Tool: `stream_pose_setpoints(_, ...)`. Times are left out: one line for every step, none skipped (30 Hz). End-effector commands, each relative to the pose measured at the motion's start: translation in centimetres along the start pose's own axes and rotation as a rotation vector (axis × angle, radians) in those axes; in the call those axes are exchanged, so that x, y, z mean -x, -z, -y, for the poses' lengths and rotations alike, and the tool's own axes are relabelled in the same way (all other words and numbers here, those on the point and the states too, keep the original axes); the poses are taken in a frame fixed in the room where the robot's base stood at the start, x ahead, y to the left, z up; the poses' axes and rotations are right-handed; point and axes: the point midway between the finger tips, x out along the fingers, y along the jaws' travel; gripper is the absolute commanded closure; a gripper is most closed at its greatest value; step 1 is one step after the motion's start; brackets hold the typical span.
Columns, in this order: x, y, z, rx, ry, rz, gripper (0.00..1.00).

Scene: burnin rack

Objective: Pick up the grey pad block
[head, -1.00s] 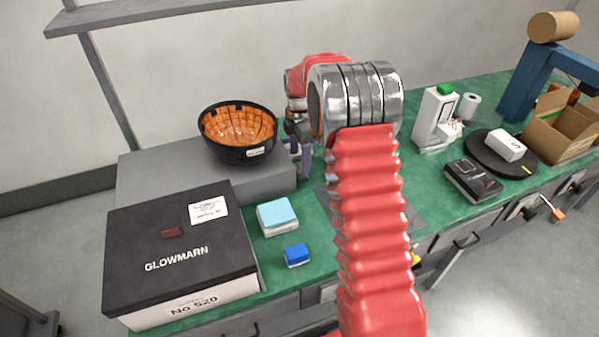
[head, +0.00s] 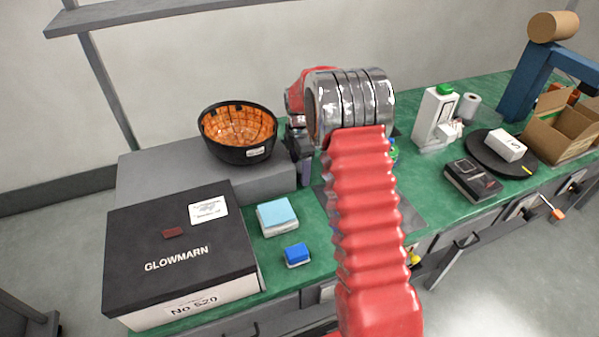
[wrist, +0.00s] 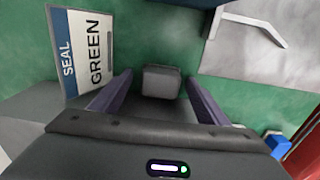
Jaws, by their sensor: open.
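The grey pad block (wrist: 161,82) stands on the green bench top in the wrist view, between and slightly beyond the tips of my two purple fingers. My gripper (wrist: 160,88) is open, with green bench showing on both sides of the block, so neither finger seems to touch it. In the head view my gripper (head: 304,170) is partly seen beside the bowl, left of my red arm. The block cannot be made out there; my arm and gripper cover that area.
A SEAL GREEN card (wrist: 84,52) lies left of the block. A grey platform (head: 150,170) bears an orange-lined black bowl (head: 245,154). A black GLOWMARN box (head: 180,245), a light blue block (head: 277,215) and a blue block (head: 296,255) are nearby at the front left.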

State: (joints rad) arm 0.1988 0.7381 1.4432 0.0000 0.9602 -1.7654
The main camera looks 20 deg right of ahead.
Motion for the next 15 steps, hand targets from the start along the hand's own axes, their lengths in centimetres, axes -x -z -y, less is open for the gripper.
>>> stream_pose_setpoints(0.01, 0.0, 0.0, 0.0, 0.0, 0.0, 0.31)
stream_pose_setpoints(0.01, 0.0, 0.0, 0.0, 0.0, 0.0, 0.31)
stream_pose_setpoints(0.01, 0.0, 0.0, 0.0, 0.0, 0.0, 0.31)
stream_pose_setpoints(0.01, 0.0, 0.0, 0.0, 0.0, 0.0, 0.33)
stream_pose_setpoints(0.01, 0.0, 0.0, 0.0, 0.0, 0.0, 0.35)
stream_pose_setpoints(0.01, 0.0, 0.0, 0.0, 0.0, 0.0, 0.38)
stream_pose_setpoints(0.02, 0.0, 0.0, 0.0, 0.0, 0.0, 0.4)
stream_pose_setpoints(0.02, 0.0, 0.0, 0.0, 0.0, 0.0, 0.43)
stream_pose_setpoints(0.02, 0.0, 0.0, 0.0, 0.0, 0.0, 0.45)
stream_pose_setpoints(0.02, 0.0, 0.0, 0.0, 0.0, 0.0, 0.47)
stream_pose_setpoints(0.02, 0.0, 0.0, 0.0, 0.0, 0.0, 0.5)
stream_pose_setpoints(0.01, 0.0, 0.0, 0.0, 0.0, 0.0, 0.52)
stream_pose_setpoints(0.01, 0.0, 0.0, 0.0, 0.0, 0.0, 0.54)
stream_pose_setpoints(0.01, 0.0, 0.0, 0.0, 0.0, 0.0, 0.57)
stream_pose_setpoints(0.02, 0.0, 0.0, 0.0, 0.0, 0.0, 0.59)
